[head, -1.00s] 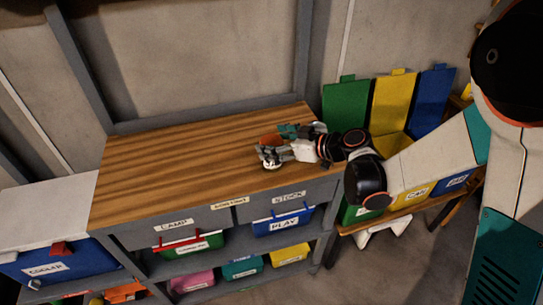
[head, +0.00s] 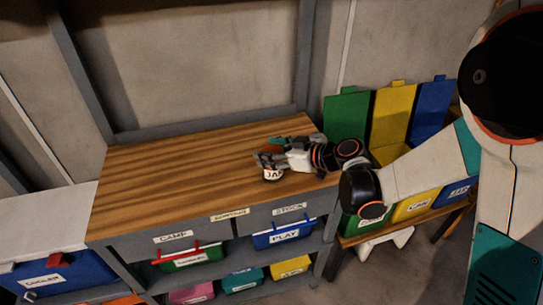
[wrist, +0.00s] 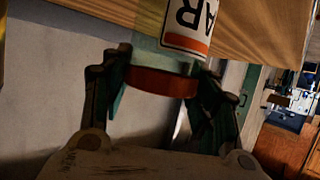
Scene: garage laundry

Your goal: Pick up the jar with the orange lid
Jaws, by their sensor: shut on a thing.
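The jar (wrist: 150,45) has a clear, pale body, a white label with dark letters and an orange-brown lid (wrist: 162,82). In the wrist view my gripper (wrist: 163,88) has its fingers on both sides of the lid, with the lid toward the palm. In the head view my gripper (head: 272,157) is over the right part of the wooden bench top (head: 170,185). The jar's white label (head: 272,175) shows just below the fingers. The fingers hide most of the jar there, and I cannot tell whether its base touches the bench.
The rest of the bench top is clear. Labelled drawers and colored bins (head: 284,230) are under its front edge. Green, yellow and blue lidded bins (head: 393,115) stand to the right. A cooler (head: 45,275) is at the left.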

